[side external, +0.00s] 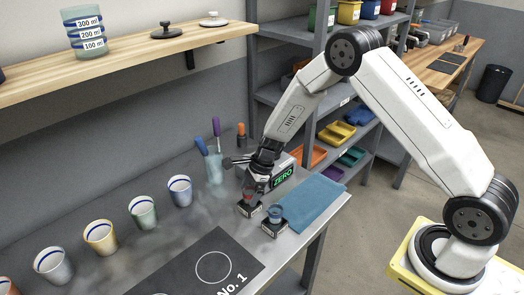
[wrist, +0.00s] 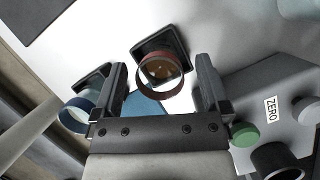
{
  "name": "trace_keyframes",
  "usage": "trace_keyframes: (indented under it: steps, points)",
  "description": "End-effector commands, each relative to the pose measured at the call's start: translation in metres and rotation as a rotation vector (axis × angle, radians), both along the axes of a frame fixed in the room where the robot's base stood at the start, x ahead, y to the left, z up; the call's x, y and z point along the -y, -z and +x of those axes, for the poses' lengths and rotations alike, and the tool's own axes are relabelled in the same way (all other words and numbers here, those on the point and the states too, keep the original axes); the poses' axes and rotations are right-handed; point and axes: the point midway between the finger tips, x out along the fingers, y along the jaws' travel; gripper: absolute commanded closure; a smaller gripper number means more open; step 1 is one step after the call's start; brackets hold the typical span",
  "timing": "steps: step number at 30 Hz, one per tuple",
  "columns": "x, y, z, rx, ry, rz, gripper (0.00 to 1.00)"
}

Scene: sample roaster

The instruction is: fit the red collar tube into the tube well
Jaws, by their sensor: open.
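The red collar tube (wrist: 147,91) shows in the wrist view as a dark red ring around clear glass with brown contents. It lies between the spread fingers of my gripper (wrist: 161,72), with gaps on both sides. A black square block (wrist: 178,38) is at the tube's far end; I cannot tell whether the tube is seated in it or which part is the tube well. In the side view, my gripper (side external: 256,180) is low over the left black block (side external: 248,209) and partly hides the tube.
A blue-collared tube (side external: 275,212) stands at a second black block (side external: 273,229) close by, beside a blue cloth (side external: 312,202). A grey ZERO device (wrist: 245,90) is close on the right in the wrist view. Several cups and a dark No. 1 mat (side external: 185,270) lie leftward.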

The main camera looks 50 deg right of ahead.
Motion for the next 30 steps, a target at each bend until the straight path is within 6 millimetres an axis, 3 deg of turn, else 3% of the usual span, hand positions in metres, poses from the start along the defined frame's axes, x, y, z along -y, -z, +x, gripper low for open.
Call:
trace_keyframes:
  steps: [7,24,30]
  points:
    - [-0.007,0.020,0.003,0.000,0.001,0.000,0.04]
    - [-0.008,0.021,0.003,0.001,0.001,0.000,0.04]
    - [-0.008,0.021,0.003,0.001,0.001,0.000,0.68]
